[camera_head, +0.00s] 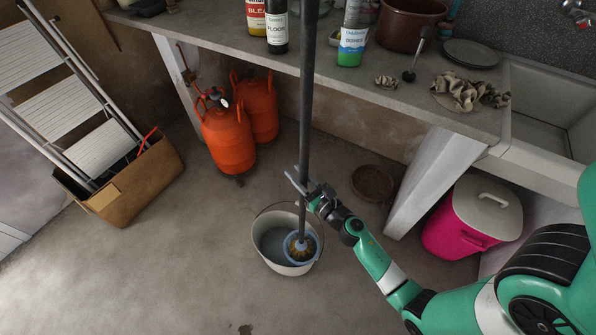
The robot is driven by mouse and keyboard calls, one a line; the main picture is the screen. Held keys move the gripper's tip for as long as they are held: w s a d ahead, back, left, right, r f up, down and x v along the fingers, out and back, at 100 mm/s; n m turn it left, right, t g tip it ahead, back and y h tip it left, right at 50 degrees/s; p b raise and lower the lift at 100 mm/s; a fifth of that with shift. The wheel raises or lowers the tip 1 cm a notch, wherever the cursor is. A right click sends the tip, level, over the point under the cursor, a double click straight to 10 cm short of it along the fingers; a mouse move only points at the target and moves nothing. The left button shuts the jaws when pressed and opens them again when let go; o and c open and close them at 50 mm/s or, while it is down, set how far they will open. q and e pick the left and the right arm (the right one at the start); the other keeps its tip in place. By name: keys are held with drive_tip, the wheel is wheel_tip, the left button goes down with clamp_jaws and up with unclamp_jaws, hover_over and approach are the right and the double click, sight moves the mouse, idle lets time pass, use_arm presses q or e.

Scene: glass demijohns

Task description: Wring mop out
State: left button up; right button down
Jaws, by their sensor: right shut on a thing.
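A mop with a long dark handle (307,95) stands nearly upright in the camera_head view. The bucket seems to hold greyish water. My right gripper (303,186) is shut on the mop handle, a little above the bucket rim. Its fingers hide a short piece of the handle. My left gripper is not in view.
Orange gas cylinders (228,138) stand behind the bucket to the left. A cardboard box (132,182) and stepladder (62,106) are at the left. A pink bin (455,232) is under the sink at the right. The counter (225,35) runs across the back. The floor in front is clear.

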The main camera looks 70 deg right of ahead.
drive_tip(key=shift+a+f+n+t+y, duration=0.15)
drive_tip(key=shift+n+t+y, duration=0.15)
drive_tip(key=shift+n+y, duration=0.45)
drive_tip(key=shift+m, duration=0.25)
drive_tip(key=m+g+h, duration=0.1)
drive_tip(key=h, duration=0.1)
drive_tip(key=m+g+h+b, duration=0.1)
drive_tip(key=h, duration=0.1)
drive_tip(key=shift+s+d+m, duration=0.2)
drive_tip(key=shift+d+m, duration=0.15)
drive_tip(key=shift+m, duration=0.05)
drive_tip(key=shift+b, duration=0.35)
